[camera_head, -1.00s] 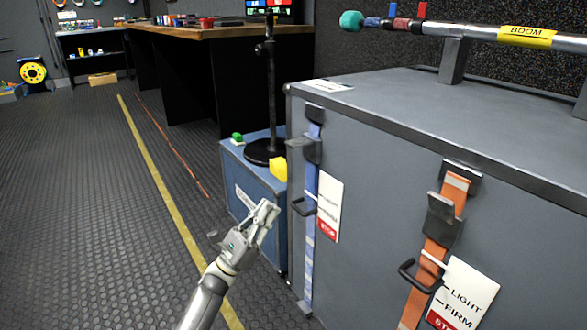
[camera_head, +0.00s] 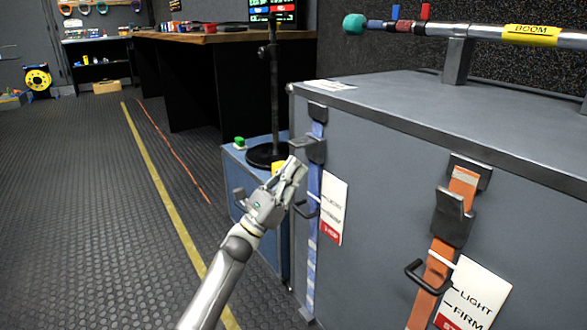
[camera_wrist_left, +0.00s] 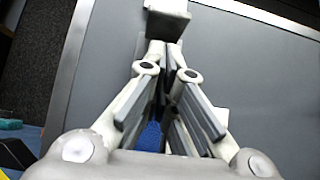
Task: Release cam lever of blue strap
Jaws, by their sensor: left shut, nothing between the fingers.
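The blue strap (camera_head: 314,185) runs down the near left edge of the grey case, with a grey cam lever (camera_head: 314,149) near its top and a dark handle (camera_head: 304,209) lower down. My left gripper (camera_head: 294,168) is shut and empty, just left of and slightly below the lever. In the left wrist view the fingers (camera_wrist_left: 165,75) point at the grey lever block (camera_wrist_left: 167,22), and a bit of blue strap (camera_wrist_left: 150,136) shows between the finger links. Whether the fingertips touch the lever cannot be told. My right gripper is not in view.
An orange strap (camera_head: 439,262) with its own grey lever (camera_head: 452,217) is to the right on the case (camera_head: 400,190). A blue box (camera_head: 236,175) carrying a stand (camera_head: 267,154) stands behind my left gripper. The boom pole (camera_head: 480,32) lies above.

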